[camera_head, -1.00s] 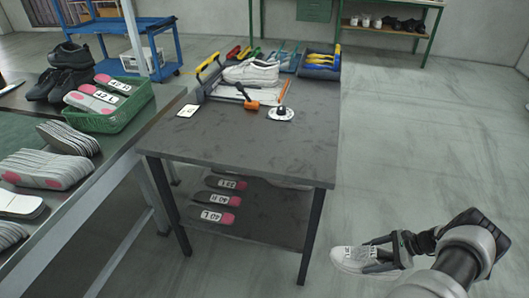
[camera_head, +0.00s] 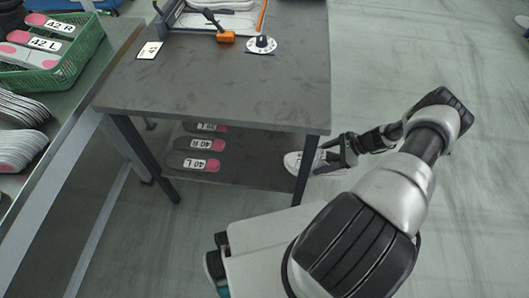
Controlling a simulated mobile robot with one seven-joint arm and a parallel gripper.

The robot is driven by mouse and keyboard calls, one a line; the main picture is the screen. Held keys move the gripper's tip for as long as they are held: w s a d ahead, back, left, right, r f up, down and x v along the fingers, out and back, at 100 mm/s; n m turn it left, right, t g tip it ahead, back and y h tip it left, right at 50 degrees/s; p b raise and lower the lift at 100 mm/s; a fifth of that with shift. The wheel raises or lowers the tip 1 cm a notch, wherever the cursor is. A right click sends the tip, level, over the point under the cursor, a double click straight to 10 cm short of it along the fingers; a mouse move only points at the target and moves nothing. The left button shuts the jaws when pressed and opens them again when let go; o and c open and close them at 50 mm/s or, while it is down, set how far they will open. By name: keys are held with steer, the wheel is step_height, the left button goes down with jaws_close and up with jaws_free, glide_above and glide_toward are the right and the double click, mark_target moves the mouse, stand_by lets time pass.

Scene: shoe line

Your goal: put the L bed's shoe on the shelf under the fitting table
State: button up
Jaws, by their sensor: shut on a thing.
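My gripper (camera_head: 343,153) is shut on a white shoe (camera_head: 325,161) at the right side of the fitting table (camera_head: 215,85). The shoe points left, and its toe shows on the left of the table's front right leg, which hides part of it. The toe is at about the height of the shelf (camera_head: 250,165) under the table, by its right end. I cannot tell whether the shoe touches the shelf or the leg. The fitting beds at the table's back are cut off by the top edge of the picture.
Insoles marked 40 L (camera_head: 193,163) and 40 R (camera_head: 200,144) lie on the shelf's left part; its middle is bare. A dark table leg (camera_head: 304,170) stands before the shoe. A bench with a green basket (camera_head: 50,70) is at the left. The floor at right is clear.

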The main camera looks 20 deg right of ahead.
steer(key=w+a+p, duration=0.2)
steer(key=w+a, duration=0.2)
steer(key=a, duration=0.6)
steer(key=w+a+p, duration=0.2)
steer(key=w+a, duration=0.2)
steer(key=a, duration=0.6)
steer(key=shift+w+p, duration=0.25)
steer(key=shift+p, duration=0.05)
step_height(320, 180, down, 4)
steer(key=shift+r+b, duration=0.15)
steer(key=shift+b, duration=1.05)
steer(key=shift+r, duration=0.1)
steer(key=o, duration=1.1)
steer(key=shift+o, duration=0.2)
steer(key=p+v, duration=0.3)
steer(key=v, duration=0.9)
